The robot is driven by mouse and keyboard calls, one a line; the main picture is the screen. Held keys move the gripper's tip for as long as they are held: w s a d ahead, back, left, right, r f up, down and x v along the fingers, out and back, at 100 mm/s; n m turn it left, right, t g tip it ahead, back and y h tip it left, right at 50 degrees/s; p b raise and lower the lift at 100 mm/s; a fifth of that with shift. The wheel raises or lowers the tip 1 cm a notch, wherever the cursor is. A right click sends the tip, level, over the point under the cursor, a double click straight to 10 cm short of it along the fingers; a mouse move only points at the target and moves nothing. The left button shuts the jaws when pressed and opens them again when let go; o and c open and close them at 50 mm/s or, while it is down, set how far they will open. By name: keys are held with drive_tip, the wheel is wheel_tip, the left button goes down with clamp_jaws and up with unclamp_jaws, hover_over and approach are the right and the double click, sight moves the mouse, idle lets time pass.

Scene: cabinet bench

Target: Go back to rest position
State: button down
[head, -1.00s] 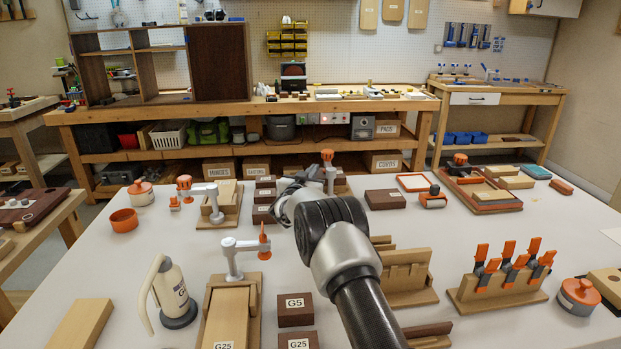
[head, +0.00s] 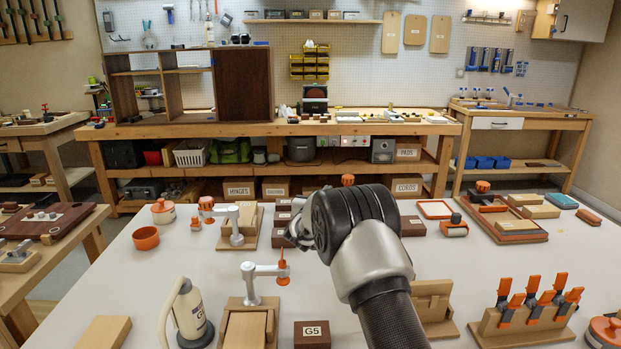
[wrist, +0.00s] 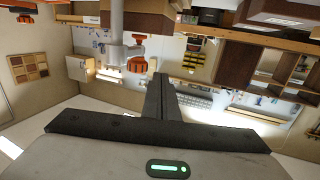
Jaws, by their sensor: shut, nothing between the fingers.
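My gripper (head: 298,232) shows only partly in the head view, as a dark shape beyond my grey and black arm links, which hide the rest of it. It is over the white table (head: 380,268), near the stack of dark brown blocks. In the wrist view my gripper (wrist: 161,97) has its two dark fingers together, with nothing between them. The wrist view looks upside down across the room, with the wall shelves and the cabinet in sight. My gripper appears apart from the things on the table, though its exact height is hard to tell.
Near my arm stand a clamp fixture (head: 250,300), a G5 block (head: 312,335), a white bottle (head: 188,312) and a rack of orange-handled clamps (head: 530,315). An orange cup (head: 146,238) sits at the left. A workbench with an open cabinet (head: 190,85) stands at the back.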

drive_tip(key=s+a+r+n+y, duration=0.2)
drive_tip(key=s+r+y, duration=0.25)
drive_tip(key=r, duration=0.65)
drive_tip(key=s+r+n+g+y, duration=0.1)
drive_tip(key=s+r+g, duration=0.15)
drive_tip(key=s, duration=0.45)
drive_tip(key=s+r+n+g+y, duration=0.1)
drive_tip(key=s+r, duration=0.2)
drive_tip(key=s, duration=0.5)
drive_tip(key=s+d+f+g+p, duration=0.1)
drive_tip(key=s+d+f+g, duration=0.15)
drive_tip(key=s, duration=1.05)
drive_tip(key=s+d+f+g+h, duration=0.1)
drive_tip(key=s+d+f+g, duration=0.15)
drive_tip(key=s, duration=1.05)
drive_tip(key=s+d+f+g+p, duration=0.1)
drive_tip(key=s+d+f+g, duration=0.15)
drive_tip(key=s, duration=1.05)
wheel_tip(320, 180, up, 24)
drive_tip(key=p, duration=2.2)
drive_tip(key=shift+a, duration=0.15)
